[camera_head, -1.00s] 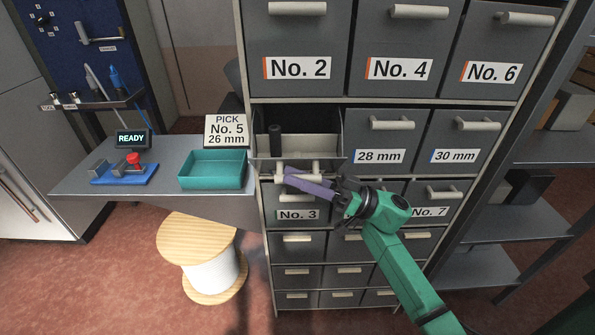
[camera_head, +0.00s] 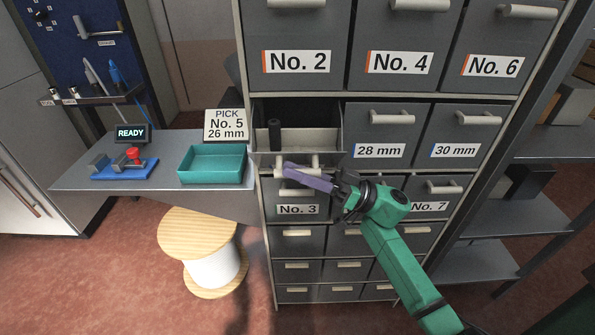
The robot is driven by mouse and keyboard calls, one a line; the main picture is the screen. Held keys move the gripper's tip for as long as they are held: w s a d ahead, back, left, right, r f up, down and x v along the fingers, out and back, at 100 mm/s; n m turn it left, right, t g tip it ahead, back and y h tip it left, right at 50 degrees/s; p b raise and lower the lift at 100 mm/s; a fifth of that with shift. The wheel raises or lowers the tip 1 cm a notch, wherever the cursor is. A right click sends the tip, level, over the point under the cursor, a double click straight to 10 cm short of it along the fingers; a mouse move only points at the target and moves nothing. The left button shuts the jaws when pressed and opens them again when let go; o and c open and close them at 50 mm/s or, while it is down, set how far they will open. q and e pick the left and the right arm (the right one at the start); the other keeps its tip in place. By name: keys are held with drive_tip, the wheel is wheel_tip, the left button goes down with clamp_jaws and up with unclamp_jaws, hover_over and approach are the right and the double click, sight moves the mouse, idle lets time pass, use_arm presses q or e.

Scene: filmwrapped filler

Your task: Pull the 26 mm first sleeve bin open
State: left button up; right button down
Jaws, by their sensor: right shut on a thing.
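The first sleeve bin (camera_head: 296,139), left of the 28 mm bin, stands pulled out of the cabinet, with its inside showing from above. A dark upright cylinder (camera_head: 275,133) stands in its left part. No 26 mm label shows on its front, which I see steeply from above. My right gripper (camera_head: 303,174), with purple fingers, comes in from the lower right and is shut on the bin's pale bar handle (camera_head: 283,171). The fingers hide part of the handle. My left gripper is not in view.
Closed bins marked 28 mm (camera_head: 378,151) and 30 mm (camera_head: 455,150) sit to the right. The No. 3 drawer (camera_head: 298,209) is below. A teal tray (camera_head: 212,165) and a sign reading No. 5, 26 mm (camera_head: 226,124) are on the left shelf.

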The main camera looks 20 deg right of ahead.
idle(0.9)
drive_tip(key=r+p, duration=0.1)
drive_tip(key=m+p, duration=0.1)
drive_tip(key=p, duration=0.1)
drive_tip(key=shift+w+r+t+h+p, duration=0.3)
drive_tip(key=shift+r, duration=0.05)
drive_tip(key=shift+w+d+f, duration=0.1)
drive_tip(key=shift+f, duration=0.2)
drive_tip(key=c, duration=1)
unclamp_jaws()
drive_tip(key=shift+d+f+b, duration=0.25)
drive_tip(key=shift+b, duration=0.1)
drive_tip(key=b+v, duration=0.3)
drive_tip(key=v, duration=1.1)
drive_tip(key=shift+b, duration=0.4)
